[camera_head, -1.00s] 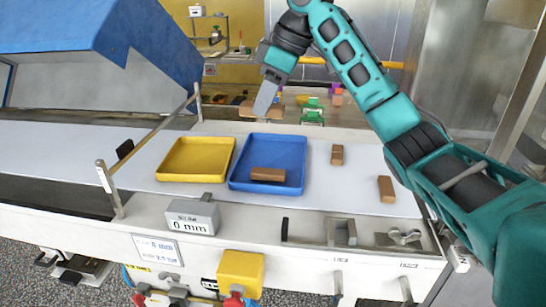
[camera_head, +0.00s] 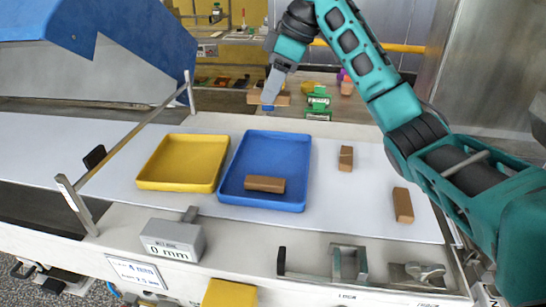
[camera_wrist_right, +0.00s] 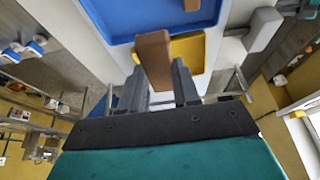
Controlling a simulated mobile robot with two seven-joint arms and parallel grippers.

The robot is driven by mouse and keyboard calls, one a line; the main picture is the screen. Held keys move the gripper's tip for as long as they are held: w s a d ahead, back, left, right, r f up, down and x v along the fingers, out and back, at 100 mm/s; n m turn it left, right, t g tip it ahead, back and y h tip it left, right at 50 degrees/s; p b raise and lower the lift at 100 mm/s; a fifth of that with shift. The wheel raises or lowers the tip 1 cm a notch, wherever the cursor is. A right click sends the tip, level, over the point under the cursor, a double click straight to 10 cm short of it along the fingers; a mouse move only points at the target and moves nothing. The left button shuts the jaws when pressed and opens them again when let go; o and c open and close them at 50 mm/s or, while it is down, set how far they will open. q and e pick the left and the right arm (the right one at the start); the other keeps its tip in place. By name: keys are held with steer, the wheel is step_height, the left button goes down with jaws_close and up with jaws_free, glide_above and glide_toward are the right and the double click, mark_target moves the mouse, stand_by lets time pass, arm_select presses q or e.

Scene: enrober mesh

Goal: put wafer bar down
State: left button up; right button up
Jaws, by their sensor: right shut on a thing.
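My right gripper (camera_head: 270,92) hangs over the far side of the white table, behind the blue tray (camera_head: 222,178). In the right wrist view the gripper (camera_wrist_right: 161,75) is shut on a brown wafer bar (camera_wrist_right: 153,55), which juts out beyond the fingertips. Two more bars (camera_head: 346,158) (camera_head: 403,205) lie on the white surface right of the tray. My left gripper is not in view.
A yellow tray (camera_head: 180,184), empty, stands left of the blue tray. A rail (camera_head: 130,140) on posts crosses the table at the left, beside a blue hood (camera_head: 110,45). A grey box marked 0 mm (camera_head: 172,240) sits at the front. White surface is free around the right bars.

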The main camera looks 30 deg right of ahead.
mark_target(267, 167)
step_height(267, 167, down, 17)
steer(key=shift+r, duration=0.15)
stand_by(0.4)
steer(key=o, duration=0.8)
steer(key=v, duration=1.2)
